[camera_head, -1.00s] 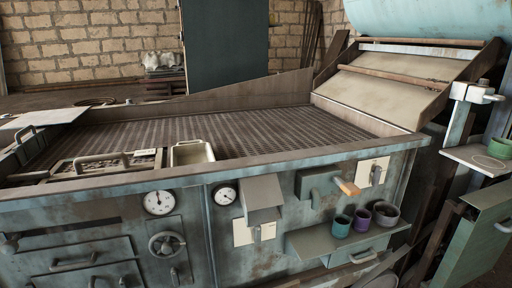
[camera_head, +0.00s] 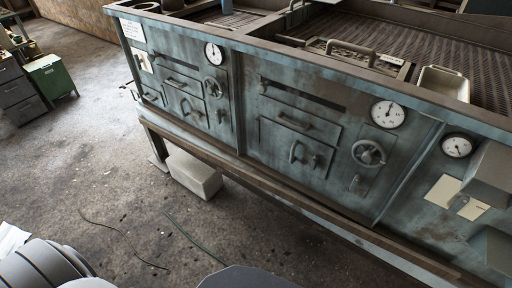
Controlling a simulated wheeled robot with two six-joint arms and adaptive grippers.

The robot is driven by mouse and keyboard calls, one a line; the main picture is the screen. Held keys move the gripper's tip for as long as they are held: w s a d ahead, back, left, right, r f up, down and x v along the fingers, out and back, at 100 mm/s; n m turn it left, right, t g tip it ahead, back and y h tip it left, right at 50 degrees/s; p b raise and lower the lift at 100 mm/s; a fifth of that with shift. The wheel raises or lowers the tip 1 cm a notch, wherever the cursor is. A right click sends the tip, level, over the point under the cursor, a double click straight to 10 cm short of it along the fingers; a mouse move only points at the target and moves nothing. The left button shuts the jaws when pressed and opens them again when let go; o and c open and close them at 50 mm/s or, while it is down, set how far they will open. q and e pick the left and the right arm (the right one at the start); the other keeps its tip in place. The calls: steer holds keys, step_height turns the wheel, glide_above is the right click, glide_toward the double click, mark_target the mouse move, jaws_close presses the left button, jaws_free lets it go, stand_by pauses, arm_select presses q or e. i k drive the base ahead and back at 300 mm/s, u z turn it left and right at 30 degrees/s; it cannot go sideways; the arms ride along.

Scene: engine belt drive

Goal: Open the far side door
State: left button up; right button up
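A long worn blue-grey machine (camera_head: 240,50) runs across the upper right, with its front facing me. Its left section has a low door panel (camera_head: 186,105) with a handle, beside a handwheel (camera_head: 213,87). Its middle section has a similar door panel (camera_head: 290,145) with handles, beside another handwheel (camera_head: 368,154). These panels look shut. I cannot tell which of them, if any, is the far side door. Neither gripper shows. Only rounded grey parts that look like mine show at the bottom edge.
Open concrete floor (camera_head: 110,180) lies in front of the machine, with thin cables on it. A pale block (camera_head: 194,175) sits by the machine's leg. A green cabinet (camera_head: 52,78) and dark drawers (camera_head: 18,88) stand at the far left. Round gauges (camera_head: 388,114) mark the front.

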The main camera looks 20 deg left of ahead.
mark_target(298, 149)
steer(key=z, duration=2)
steer(key=i, duration=0.5)
steer(key=u, duration=1.6)
